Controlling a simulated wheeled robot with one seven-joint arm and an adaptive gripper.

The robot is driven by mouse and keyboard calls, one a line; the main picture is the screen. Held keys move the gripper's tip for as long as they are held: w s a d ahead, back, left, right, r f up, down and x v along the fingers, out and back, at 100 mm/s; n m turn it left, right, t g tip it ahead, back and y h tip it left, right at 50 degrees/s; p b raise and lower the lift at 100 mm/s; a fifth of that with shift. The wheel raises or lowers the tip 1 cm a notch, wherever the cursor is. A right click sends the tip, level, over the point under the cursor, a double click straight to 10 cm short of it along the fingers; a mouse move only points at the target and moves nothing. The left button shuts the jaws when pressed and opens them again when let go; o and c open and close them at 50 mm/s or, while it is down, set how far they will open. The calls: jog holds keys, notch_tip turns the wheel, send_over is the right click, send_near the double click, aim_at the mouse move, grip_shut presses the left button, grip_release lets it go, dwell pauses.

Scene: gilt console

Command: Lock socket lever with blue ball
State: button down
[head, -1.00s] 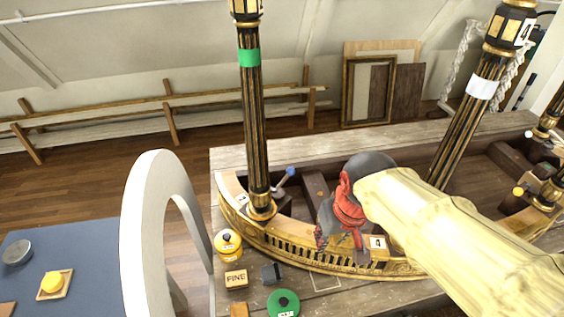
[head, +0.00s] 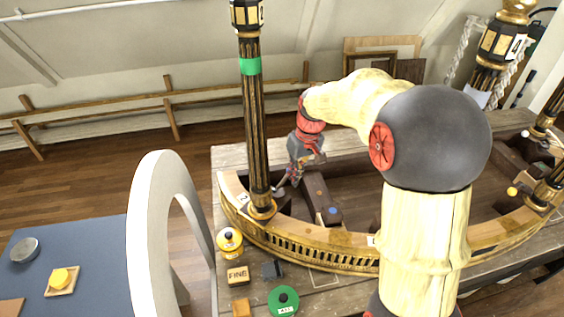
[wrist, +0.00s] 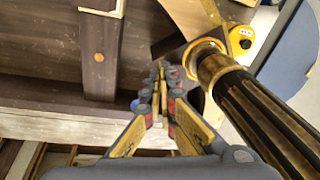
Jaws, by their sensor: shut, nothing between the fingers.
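The socket lever (head: 279,190) shows as a short pale rod at the foot of the dark fluted post with a green band (head: 254,120). Its blue ball is hidden behind my gripper in the head view. A small part of what looks like the blue ball (wrist: 134,103) shows beside the left finger in the wrist view. My gripper (head: 292,182) points down beside the lever, inside the curved gilt rail. In the wrist view my gripper (wrist: 160,70) is shut and empty, its fingertips left of the post's gilt collar. I cannot tell whether it touches the lever.
A dark beam (head: 318,195) with a blue spot on its end lies right of my gripper. The gilt rail (head: 300,247) curves in front. A yellow weight (head: 229,240), a FINE block (head: 238,275) and a green disc (head: 284,301) stand outside it.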

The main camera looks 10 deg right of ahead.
aim_at(283, 183)
jog(key=w+a+r+n+t+y, duration=0.1)
jog(key=w+a+r+n, duration=0.1)
jog(key=w+n, duration=0.6)
jog(key=w, duration=0.5)
jog(key=shift+w+a+r, duration=0.15)
jog(key=shift+w+r, duration=0.1)
jog(key=shift+r, duration=0.05)
jog(key=x, duration=1)
jog(key=s+d, duration=0.2)
jog(key=d, duration=0.1)
jog(key=shift+r, duration=0.4)
jog(key=shift+s, duration=0.1)
